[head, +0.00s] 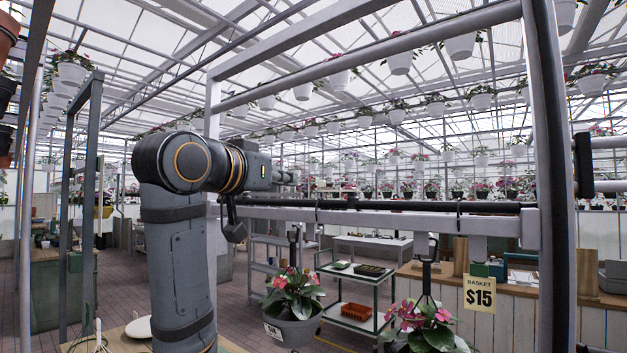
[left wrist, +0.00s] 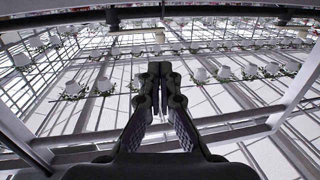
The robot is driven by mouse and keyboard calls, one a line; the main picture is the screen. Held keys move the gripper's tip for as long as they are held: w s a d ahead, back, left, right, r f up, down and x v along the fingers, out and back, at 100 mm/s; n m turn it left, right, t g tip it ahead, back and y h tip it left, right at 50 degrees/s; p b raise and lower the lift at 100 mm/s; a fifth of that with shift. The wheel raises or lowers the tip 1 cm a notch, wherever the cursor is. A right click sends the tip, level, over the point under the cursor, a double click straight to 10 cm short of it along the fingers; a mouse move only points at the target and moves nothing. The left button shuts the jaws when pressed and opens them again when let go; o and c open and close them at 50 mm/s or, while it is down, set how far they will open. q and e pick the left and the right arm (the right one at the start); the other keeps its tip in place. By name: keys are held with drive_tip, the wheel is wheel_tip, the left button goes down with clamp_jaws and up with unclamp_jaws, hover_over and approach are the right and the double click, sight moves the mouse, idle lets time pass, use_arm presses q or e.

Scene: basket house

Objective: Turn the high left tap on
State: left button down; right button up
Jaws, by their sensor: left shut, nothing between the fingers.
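My left arm rises in the head view, and its wrist points right. My left gripper (head: 288,177) is at the end of it, just above a dark horizontal pipe (head: 400,205) on a grey beam. In the left wrist view the gripper (left wrist: 158,68) has its two fingers together, with nothing between them. The dark pipe (left wrist: 230,13) crosses the top of that view, apart from the fingertips. I cannot clearly make out the high left tap. My wrist may hide part of the pipe's left end. My right gripper is not in view.
A grey metal frame (head: 545,180) surrounds the pipe. A cart (head: 358,300) and a wooden counter (head: 510,295) stand behind. Several hanging white pots (head: 460,45) fill the roof space.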

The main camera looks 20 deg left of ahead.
sight(320, 184)
use_arm(q)
drive_tip(key=w+p, duration=0.1)
drive_tip(key=w, duration=0.2)
drive_tip(key=w+d+p, duration=0.1)
drive_tip(key=w+p, duration=0.1)
drive_tip(key=w, duration=0.1)
drive_tip(key=w+d+p, duration=0.1)
drive_tip(key=w+p, duration=0.1)
drive_tip(key=w, duration=0.2)
drive_tip(key=shift+w+f, duration=0.2)
drive_tip(key=shift+w, duration=0.25)
